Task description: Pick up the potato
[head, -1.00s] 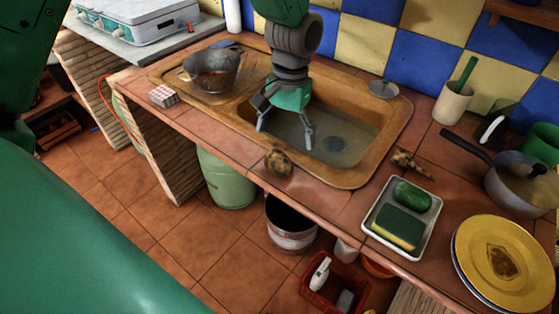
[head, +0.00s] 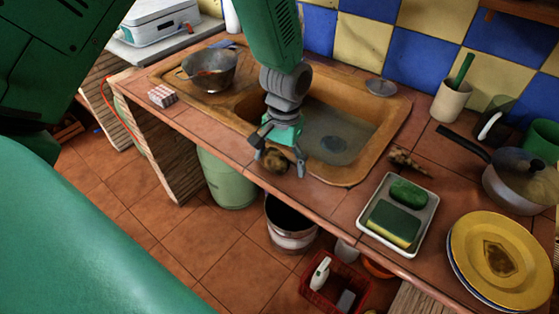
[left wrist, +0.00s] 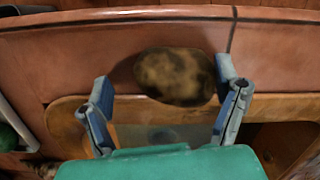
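The potato (head: 277,161) is brown and mottled and lies on the tiled counter's front strip, before the sink. In the left wrist view the potato (left wrist: 174,76) lies between my left gripper's spread fingertips, closer to the right finger; a gap shows on the left side. My left gripper (head: 279,163) is open, pointing down over the potato, which it partly hides in the head view. I cannot tell whether the right finger touches it. My right gripper is not in view.
The sink (head: 385,125) is behind the potato, with a metal pot (head: 209,70) on its left side. A tray (head: 368,236) with a sponge stands to the right, near yellow plates (head: 500,258). A ginger-like root (head: 408,161) lies by the sink. The counter's front edge is close.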

